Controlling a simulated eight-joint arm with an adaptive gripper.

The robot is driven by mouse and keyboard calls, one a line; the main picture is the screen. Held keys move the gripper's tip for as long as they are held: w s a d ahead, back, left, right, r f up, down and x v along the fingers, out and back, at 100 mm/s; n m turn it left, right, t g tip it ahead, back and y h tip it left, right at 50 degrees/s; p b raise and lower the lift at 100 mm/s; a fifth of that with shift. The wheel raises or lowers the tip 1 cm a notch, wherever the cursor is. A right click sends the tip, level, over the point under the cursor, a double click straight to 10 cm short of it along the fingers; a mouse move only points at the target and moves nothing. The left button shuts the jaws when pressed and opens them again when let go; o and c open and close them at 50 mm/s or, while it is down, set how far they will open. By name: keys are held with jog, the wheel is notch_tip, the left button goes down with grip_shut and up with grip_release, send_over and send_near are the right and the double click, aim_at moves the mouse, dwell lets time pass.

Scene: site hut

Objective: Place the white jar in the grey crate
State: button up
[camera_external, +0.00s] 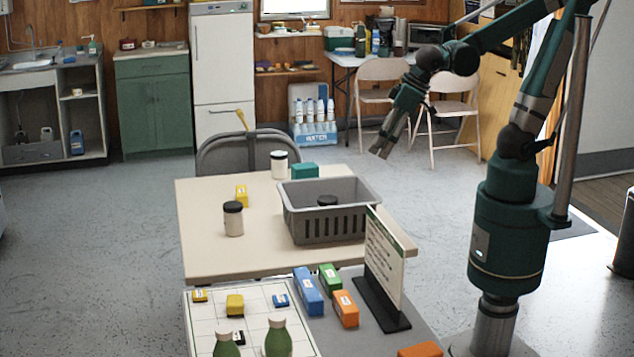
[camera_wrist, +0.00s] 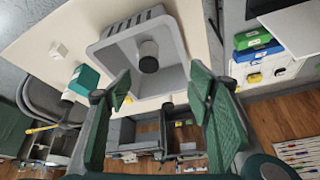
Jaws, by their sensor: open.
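The grey crate (camera_external: 312,224) stands on the right part of the cream table. A dark-lidded jar (camera_external: 327,201) is inside it, with its body mostly hidden by the crate wall; the wrist view shows this jar (camera_wrist: 148,57) within the crate (camera_wrist: 184,78). Two white jars with black lids stand on the table outside the crate: one at the back (camera_external: 279,167) beside a teal block, one at the front left (camera_external: 233,220). My gripper (camera_external: 381,151) is open and empty, raised in the air to the right of the crate; its two fingers (camera_wrist: 160,88) also show in the wrist view.
A sign (camera_external: 384,262) stands close in front of the crate. Several coloured boxes and green bottles (camera_external: 278,338) occupy the nearer surface. A grey chair (camera_external: 243,152) stands behind the table.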

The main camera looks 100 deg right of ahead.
jog(key=s+a+r+n+t+y, duration=0.1)
jog(key=s+a+r+n+t, duration=0.1)
jog(key=s, duration=0.4)
jog(key=shift+s+a+r+n+y, duration=0.35)
jog(key=shift+a+r+n, duration=0.1)
jog(key=shift+n, duration=0.95)
